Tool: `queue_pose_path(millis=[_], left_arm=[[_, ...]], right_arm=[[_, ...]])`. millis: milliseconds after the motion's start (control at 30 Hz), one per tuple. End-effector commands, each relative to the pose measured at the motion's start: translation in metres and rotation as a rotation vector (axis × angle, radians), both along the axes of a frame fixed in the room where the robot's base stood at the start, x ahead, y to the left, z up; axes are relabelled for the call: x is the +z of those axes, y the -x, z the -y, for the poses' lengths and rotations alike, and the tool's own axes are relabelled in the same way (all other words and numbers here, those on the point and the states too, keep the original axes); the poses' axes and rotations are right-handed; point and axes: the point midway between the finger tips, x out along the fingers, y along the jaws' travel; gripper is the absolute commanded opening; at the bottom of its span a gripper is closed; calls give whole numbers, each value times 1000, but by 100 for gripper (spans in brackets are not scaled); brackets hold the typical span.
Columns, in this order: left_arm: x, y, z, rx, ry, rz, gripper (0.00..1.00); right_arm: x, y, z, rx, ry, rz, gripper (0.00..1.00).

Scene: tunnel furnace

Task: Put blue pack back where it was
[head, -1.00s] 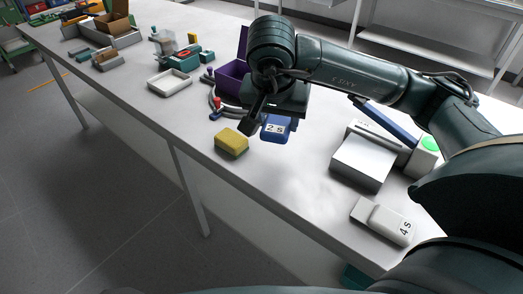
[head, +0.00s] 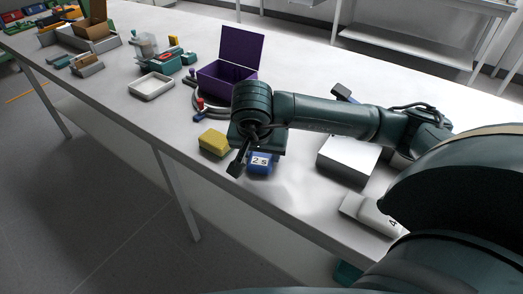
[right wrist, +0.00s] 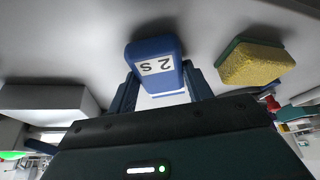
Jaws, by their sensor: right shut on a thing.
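My left gripper is not in view.
A yellow sponge (head: 213,142) lies just left of the pack. A white block (head: 347,157) and a white pack (head: 372,214) are to the right. A white tray (head: 152,86) lies further left.

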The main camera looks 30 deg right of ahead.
Motion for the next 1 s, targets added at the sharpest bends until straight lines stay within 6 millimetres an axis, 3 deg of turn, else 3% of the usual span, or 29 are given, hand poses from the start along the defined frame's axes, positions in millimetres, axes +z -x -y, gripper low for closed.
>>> queue_pose_path(millis=[133, 167, 400, 767, 1000], left_arm=[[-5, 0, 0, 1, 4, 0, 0], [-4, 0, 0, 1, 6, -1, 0], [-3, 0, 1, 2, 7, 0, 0], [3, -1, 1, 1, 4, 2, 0], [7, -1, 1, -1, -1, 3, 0]], right_arm=[[-4, 0, 0, 0, -1, 1, 26], [-3, 0, 0, 0, -1, 1, 52], [-2, 0, 0, 0, 0, 0, 72], [4, 0, -1, 0, -1, 1, 72], [49, 12, -14, 5, -1, 7, 72]])
